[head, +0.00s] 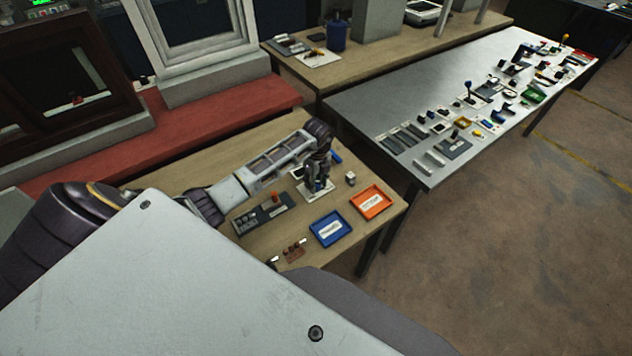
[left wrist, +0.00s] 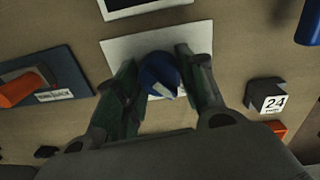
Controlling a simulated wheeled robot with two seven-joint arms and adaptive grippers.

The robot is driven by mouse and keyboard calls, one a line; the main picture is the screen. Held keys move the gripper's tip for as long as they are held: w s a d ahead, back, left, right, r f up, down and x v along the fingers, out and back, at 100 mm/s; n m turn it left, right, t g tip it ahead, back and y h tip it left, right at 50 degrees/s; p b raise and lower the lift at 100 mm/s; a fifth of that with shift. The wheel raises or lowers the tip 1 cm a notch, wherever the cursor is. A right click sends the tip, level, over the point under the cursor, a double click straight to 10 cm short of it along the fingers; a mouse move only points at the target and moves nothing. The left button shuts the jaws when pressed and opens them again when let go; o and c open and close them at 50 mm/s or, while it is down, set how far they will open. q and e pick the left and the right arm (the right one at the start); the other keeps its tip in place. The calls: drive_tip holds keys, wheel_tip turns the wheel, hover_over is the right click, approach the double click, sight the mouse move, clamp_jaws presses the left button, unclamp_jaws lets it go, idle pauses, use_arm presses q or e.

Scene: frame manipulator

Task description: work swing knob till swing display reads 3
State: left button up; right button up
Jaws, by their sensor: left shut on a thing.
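A blue knob (left wrist: 158,73) stands on a white plate (left wrist: 118,48) in the left wrist view. My left gripper (left wrist: 160,88) has its two fingers on either side of the knob and is shut on it. In the head view my left gripper (head: 318,186) points down at the white plate (head: 318,195) on the wooden table and hides most of the knob. A dark, white-edged panel (left wrist: 150,3) is cut off at the top of the left wrist view. I cannot read a swing display. My right gripper is not in view.
A small block (left wrist: 268,97) marked 24 sits right of the plate. A dark base with an orange handle (left wrist: 20,88) lies left. Blue (head: 329,229) and orange (head: 371,201) trays stand near the table's front edge. A grey table (head: 370,110) holds many small parts.

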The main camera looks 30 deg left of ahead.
sight(317, 181)
use_arm(q)
drive_tip(key=m, duration=0.3)
drive_tip(key=shift+a+b, duration=0.1)
drive_tip(key=shift+b, duration=0.25)
drive_tip(key=m+b, duration=0.1)
drive_tip(key=m, duration=0.2)
drive_tip(key=shift+f+m, duration=0.1)
drive_tip(key=shift+m, duration=0.2)
drive_tip(key=m+b, duration=0.2)
drive_tip(key=m, duration=0.1)
drive_tip(key=shift+m, duration=0.3)
drive_tip(key=m+b, duration=0.2)
drive_tip(key=m, duration=0.1)
drive_tip(key=shift+t, duration=0.3)
drive_tip(key=shift+m+b, duration=0.4)
drive_tip(key=shift+m, duration=0.2)
drive_tip(key=shift+m+b, duration=0.45)
drive_tip(key=shift+m, duration=0.75)
drive_tip(key=o, duration=1)
drive_tip(key=shift+r, duration=0.95)
drive_tip(key=r, duration=1)
drive_tip(key=shift+s+d+r, duration=0.1)
drive_tip(key=shift+d+r, duration=0.05)
drive_tip(key=shift+d, duration=0.2)
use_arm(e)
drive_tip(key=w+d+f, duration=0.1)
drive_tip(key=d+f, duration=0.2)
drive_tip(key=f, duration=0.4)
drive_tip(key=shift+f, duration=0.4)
